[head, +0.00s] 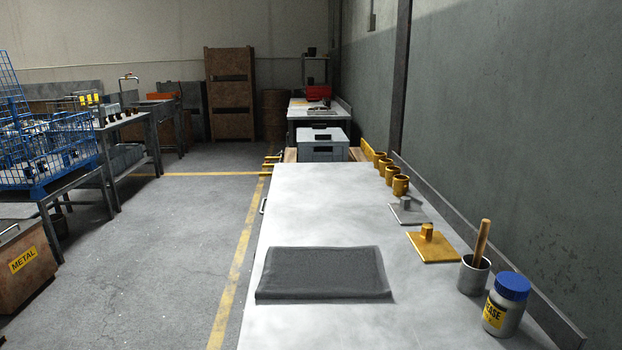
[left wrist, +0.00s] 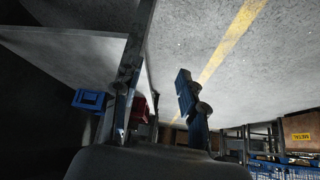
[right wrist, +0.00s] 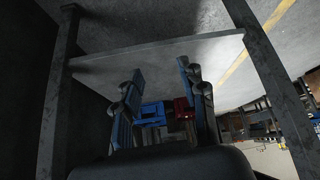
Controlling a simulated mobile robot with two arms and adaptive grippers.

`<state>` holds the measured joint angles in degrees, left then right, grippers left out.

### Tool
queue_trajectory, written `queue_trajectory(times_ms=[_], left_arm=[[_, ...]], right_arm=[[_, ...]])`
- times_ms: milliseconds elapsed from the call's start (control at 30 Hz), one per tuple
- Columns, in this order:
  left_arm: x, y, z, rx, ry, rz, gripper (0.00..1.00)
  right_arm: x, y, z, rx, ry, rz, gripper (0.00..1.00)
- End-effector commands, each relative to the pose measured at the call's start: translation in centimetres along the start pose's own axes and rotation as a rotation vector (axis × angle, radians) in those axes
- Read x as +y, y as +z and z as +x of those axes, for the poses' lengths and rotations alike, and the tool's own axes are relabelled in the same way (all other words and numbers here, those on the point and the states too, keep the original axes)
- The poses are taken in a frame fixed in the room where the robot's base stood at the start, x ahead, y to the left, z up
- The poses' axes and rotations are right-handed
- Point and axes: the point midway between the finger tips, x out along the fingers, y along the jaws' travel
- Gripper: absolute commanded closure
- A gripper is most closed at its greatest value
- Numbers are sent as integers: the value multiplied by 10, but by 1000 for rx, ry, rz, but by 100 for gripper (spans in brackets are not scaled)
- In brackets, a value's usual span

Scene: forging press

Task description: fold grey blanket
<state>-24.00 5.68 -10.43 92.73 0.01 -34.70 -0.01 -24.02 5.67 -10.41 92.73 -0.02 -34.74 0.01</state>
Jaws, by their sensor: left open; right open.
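The dark grey blanket (head: 322,272) lies as a flat, low rectangle on the near part of the pale worktable (head: 320,215) in the head view. Its front edge looks slightly thick; I cannot tell its layers. Neither gripper shows in the head view. My left gripper (left wrist: 157,92) is open and empty in the left wrist view, beside a table edge with floor beyond. My right gripper (right wrist: 160,72) is open and empty in the right wrist view, with a pale slab and metal legs around it. The blanket is not visible in either wrist view.
Along the table's right side stand a blue-lidded jar (head: 506,304), a metal cup (head: 473,274) with a wooden handle, a gold plate with a knob (head: 433,246), a grey one (head: 406,210) and gold cups (head: 400,185). The table beyond the blanket is clear.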

Motion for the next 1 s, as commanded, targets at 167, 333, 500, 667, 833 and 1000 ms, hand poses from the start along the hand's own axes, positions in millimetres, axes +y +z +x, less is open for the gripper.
queue_trajectory(times_ms=[167,333,500,667,833,1000], left_arm=[[0,82,-12,-178,1,2,58],[-1,167,-40,-332,2,4,58],[-2,229,-74,-441,2,7,58],[-2,256,-89,-487,2,8,58],[-2,261,-89,-492,2,8,58],[-3,261,-89,-493,2,8,58]], right_arm=[[0,82,-12,-178,-1,-2,58],[1,166,-40,-331,-2,-5,58],[2,228,-74,-440,-3,-7,58],[2,256,-89,-486,-3,-8,58],[2,260,-89,-491,-3,-8,58],[2,260,-89,-491,-3,-8,58]])
